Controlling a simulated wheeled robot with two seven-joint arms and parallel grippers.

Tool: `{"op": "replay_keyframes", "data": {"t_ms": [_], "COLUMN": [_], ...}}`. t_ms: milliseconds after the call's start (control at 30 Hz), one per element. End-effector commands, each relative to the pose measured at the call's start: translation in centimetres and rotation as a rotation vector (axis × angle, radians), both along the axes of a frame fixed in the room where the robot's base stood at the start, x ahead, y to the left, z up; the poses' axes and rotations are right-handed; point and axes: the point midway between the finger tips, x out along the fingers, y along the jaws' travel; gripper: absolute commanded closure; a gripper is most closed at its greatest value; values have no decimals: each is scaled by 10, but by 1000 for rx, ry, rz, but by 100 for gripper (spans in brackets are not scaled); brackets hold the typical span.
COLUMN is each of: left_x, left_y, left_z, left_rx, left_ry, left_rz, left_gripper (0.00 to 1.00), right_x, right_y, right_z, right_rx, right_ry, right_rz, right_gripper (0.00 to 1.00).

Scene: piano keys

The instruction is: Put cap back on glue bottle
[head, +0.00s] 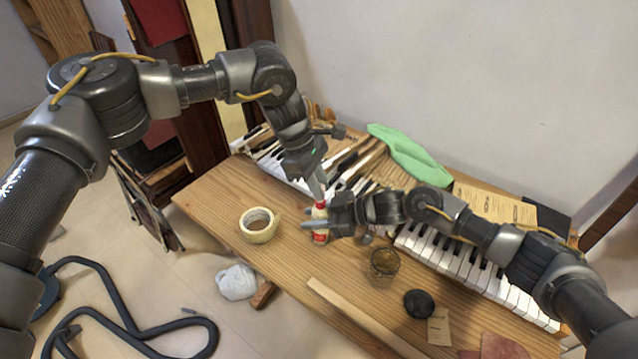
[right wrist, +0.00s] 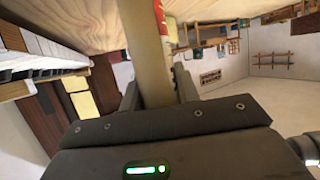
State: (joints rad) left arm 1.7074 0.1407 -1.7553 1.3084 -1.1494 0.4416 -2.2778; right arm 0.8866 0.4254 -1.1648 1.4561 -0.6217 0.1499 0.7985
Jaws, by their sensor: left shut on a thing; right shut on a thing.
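The glue bottle (head: 320,236), pale with a red label, is upright over the wooden table near its front edge. My right gripper (head: 318,226) is shut around its body from the right. In the right wrist view, the bottle (right wrist: 150,55) runs between the fingers. My left gripper (head: 318,196) comes down from above, shut on the small red cap (head: 320,205). The cap is directly above the bottle, at its top. I cannot tell whether it touches the nozzle, because the fingers and the small size hide the join.
A tape roll (head: 259,225) lies left of the bottle. A glass jar (head: 384,263) and a black round object (head: 419,303) stand to the right. Piano keys (head: 470,265) and a green cloth (head: 408,155) lie behind. A wooden strip (head: 360,315) lies along the front.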

Motion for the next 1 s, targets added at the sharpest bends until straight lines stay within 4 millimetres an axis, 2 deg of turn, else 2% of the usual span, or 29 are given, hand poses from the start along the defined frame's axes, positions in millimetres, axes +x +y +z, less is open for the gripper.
{"op": "replay_keyframes", "data": {"t_ms": [733,867,1000], "left_x": [0,1,2], "left_y": [0,-2,-4], "left_z": [-12,-12,-13], "left_rx": [4,10,13], "left_ry": [-1,-1,-4], "left_rz": [-30,-211,-529], "left_gripper": [100,100,100], "right_x": [0,0,0], "right_y": [0,0,0], "right_z": [0,0,0], "right_rx": [0,-1,-1], "right_ry": [0,0,0], "right_rz": [0,0,-1], "right_gripper": [100,100,100]}}
